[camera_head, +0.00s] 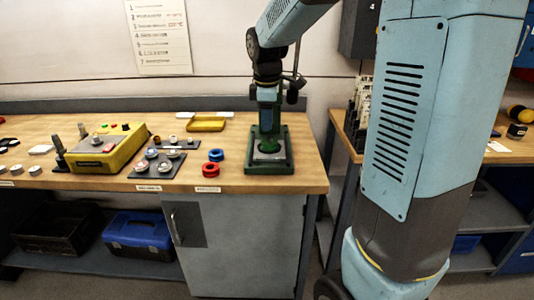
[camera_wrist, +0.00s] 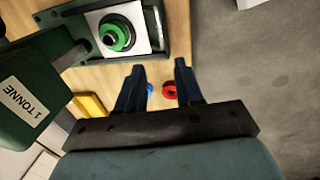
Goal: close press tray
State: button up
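The green press (camera_head: 283,160) stands at the right end of the wooden bench. In the wrist view its head is labelled "1 TONNE" (camera_wrist: 22,103). In the wrist view a pale square plate (camera_wrist: 146,40) lies in the green press base, carrying a green ring and a dark round part (camera_wrist: 114,36). I cannot tell for certain how far the tray is out. My gripper (camera_wrist: 158,66) is open and empty, with its two dark fingers apart, beside the press base. In the head view my wrist overlaps the press, and the fingertips are not clear.
Further left are a dark plate with round parts (camera_head: 143,170) and a yellow control box (camera_head: 97,157). A yellow tray (camera_head: 206,124) lies behind. The bench's right edge is close to the press.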

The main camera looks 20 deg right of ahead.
aim_at(266, 159)
jog(key=f, duration=0.4)
jog(key=w+f, duration=0.1)
jog(key=f, duration=0.4)
jog(key=w+f, duration=0.1)
jog(key=f, duration=0.3)
jog(key=shift+w+d+f, duration=0.2)
jog(key=shift+d, duration=0.2)
jog(key=shift+c, duration=0.3)
grip_shut()
jog(key=shift+a, duration=0.1)
dwell(0.4)
